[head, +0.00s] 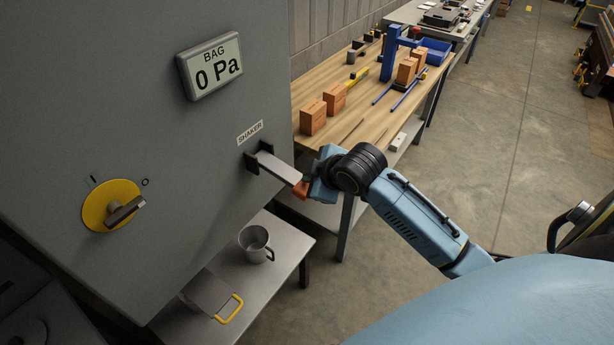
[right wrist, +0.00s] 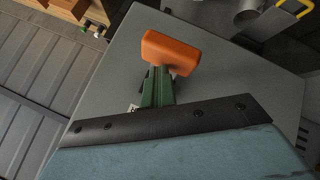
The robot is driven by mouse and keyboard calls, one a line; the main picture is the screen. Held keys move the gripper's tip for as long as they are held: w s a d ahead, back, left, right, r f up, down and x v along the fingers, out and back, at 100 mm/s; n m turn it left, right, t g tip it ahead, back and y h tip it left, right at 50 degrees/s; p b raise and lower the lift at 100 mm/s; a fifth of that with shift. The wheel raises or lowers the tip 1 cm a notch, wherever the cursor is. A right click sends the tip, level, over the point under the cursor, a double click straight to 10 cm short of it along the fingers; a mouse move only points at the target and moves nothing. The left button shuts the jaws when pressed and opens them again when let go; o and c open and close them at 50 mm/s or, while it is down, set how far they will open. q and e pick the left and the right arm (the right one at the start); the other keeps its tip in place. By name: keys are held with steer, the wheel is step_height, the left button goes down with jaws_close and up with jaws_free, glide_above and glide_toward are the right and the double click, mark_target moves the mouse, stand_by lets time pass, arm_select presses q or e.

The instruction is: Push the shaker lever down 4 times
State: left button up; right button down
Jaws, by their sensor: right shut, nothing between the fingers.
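The shaker lever (head: 278,167) is a flat grey bar coming out of a dark slot mount on the grey cabinet, under a SHAKER label (head: 250,132). It tilts down slightly toward its orange end grip (head: 300,190). My right gripper (head: 311,185) is at that end, its fingers largely hidden in the head view. In the right wrist view the orange grip (right wrist: 172,52) sits at the tips of my green fingers (right wrist: 158,86), which are together with nothing between them. I cannot tell whether they touch the grip. My left gripper is not in view.
The cabinet (head: 215,150) carries a BAG display (head: 211,67) reading 0 Pa and a yellow rotary switch (head: 111,205). Below stands a low grey table (head: 285,240) with a metal mug (head: 257,244) and a yellow-handled pan (head: 210,294). A wooden workbench (head: 360,125) stands behind my right gripper.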

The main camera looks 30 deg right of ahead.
steer(key=shift+s+f+b, duration=0.1)
steer(key=shift+f+b, duration=0.5)
steer(key=shift+f, duration=0.9)
stand_by(0.8)
steer(key=shift+r, duration=0.1)
stand_by(0.5)
step_height(320, 180, up, 2)
steer(key=p, duration=0.3)
steer(key=shift+r, duration=2.1)
steer(key=shift+r, duration=0.1)
steer(key=shift+r, duration=2.4)
